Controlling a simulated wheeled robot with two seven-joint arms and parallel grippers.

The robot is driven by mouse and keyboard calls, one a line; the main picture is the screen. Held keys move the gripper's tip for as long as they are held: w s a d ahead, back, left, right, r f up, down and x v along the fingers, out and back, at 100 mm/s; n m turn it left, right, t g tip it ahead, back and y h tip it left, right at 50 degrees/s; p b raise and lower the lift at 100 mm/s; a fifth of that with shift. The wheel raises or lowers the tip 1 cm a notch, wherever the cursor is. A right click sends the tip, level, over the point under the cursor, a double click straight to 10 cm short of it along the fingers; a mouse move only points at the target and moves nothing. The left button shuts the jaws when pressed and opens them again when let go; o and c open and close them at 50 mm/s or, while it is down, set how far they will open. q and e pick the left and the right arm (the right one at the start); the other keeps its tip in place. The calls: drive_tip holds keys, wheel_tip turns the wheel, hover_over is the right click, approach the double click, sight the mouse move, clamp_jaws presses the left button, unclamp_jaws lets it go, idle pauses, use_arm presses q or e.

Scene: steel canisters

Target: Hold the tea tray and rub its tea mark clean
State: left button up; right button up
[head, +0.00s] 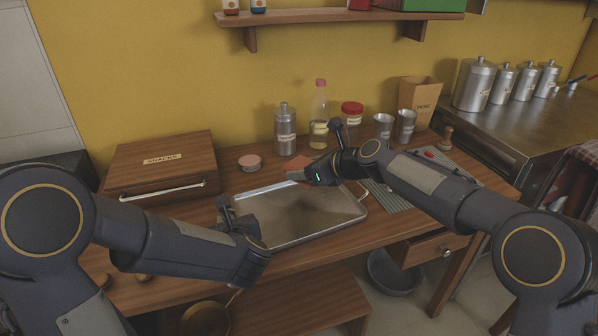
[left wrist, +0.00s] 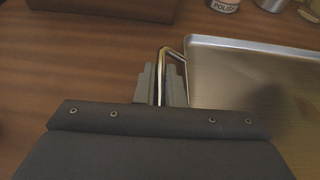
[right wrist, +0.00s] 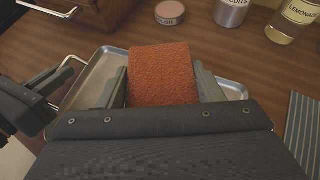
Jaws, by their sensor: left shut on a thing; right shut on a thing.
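The steel tea tray (head: 315,222) lies on the wooden table; it also shows in the left wrist view (left wrist: 235,85). My left gripper (head: 230,212) is shut on the tray's wire handle (left wrist: 170,52) at its left end. My right gripper (head: 309,177) is shut on an orange-red rough pad (right wrist: 162,72), which shows at the tray's far side in the head view. The pad hides part of the tray in the right wrist view; whether it touches the tray, I cannot tell. I cannot clearly make out a tea mark; a dark patch in the left wrist view may be shadow.
A wooden snacks box (head: 160,165) stands left behind the tray. A polish tin (head: 250,162), a biscuits canister (head: 285,130), a lemonade bottle (head: 319,120) and a red-lidded jar (head: 351,122) stand behind. A ribbed grey mat (head: 388,197) lies right of the tray.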

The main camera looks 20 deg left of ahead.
sight(306, 203)
drive_tip(key=shift+w+f, duration=0.1)
drive_tip(key=shift+f, duration=3.25)
drive_tip(key=shift+d+f, duration=0.2)
drive_tip(key=shift+f, duration=0.6)
drive_tip(key=shift+s+d, duration=0.55)
drive_tip(key=shift+s, duration=0.2)
drive_tip(key=shift+s+d, duration=0.5)
drive_tip(key=shift+s, duration=0.2)
drive_tip(key=shift+w+a, duration=1.25)
drive_tip(key=shift+w, duration=0.25)
drive_tip(key=shift+r, duration=4.05)
drive_tip(key=shift+f, duration=0.15)
